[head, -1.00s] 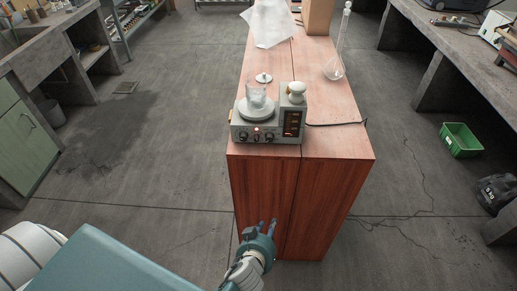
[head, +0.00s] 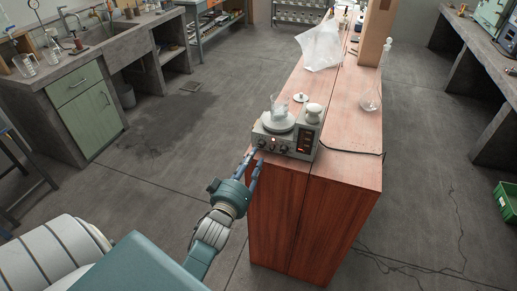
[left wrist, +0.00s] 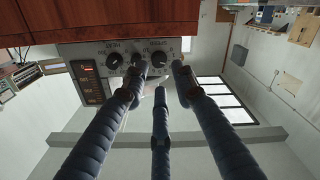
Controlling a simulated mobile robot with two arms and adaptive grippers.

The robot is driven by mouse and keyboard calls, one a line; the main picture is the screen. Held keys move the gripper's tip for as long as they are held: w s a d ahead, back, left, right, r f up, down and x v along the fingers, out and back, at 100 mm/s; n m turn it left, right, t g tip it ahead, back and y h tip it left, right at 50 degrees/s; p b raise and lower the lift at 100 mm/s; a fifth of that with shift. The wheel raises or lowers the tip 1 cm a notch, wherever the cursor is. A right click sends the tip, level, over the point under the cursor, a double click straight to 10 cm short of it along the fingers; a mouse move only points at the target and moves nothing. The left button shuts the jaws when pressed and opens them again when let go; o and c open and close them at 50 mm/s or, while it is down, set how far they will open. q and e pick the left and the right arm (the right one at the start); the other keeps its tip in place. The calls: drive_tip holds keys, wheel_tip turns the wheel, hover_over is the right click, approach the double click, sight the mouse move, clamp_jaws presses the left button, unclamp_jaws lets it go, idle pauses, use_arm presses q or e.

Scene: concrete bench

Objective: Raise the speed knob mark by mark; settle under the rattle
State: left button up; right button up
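The grey stirrer (head: 288,136) stands at the near end of the wooden bench, with a glass beaker (head: 279,106) on its round plate. In the left wrist view its front panel appears upside down, with the speed knob (left wrist: 158,59) right of the heat knob (left wrist: 113,61). My left gripper (head: 254,160) is just in front of the panel's left side. In the left wrist view its fingers (left wrist: 158,84) are spread, with tips close to the speed knob. I cannot tell whether they touch it. The knob's mark is too small to read. My right gripper is out of view.
A flask (head: 371,98) and a crumpled sheet (head: 320,46) are farther back. A cable (head: 352,152) runs right. The floor left of the bench is clear.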

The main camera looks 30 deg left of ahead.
sight(260, 146)
use_arm(q)
drive_tip(key=x, duration=0.4)
drive_tip(key=shift+w+d, duration=0.1)
drive_tip(key=shift+w, duration=0.6)
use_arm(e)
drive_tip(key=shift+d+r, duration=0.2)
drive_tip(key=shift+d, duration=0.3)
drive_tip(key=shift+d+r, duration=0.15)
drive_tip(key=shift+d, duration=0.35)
use_arm(q)
clamp_jaws()
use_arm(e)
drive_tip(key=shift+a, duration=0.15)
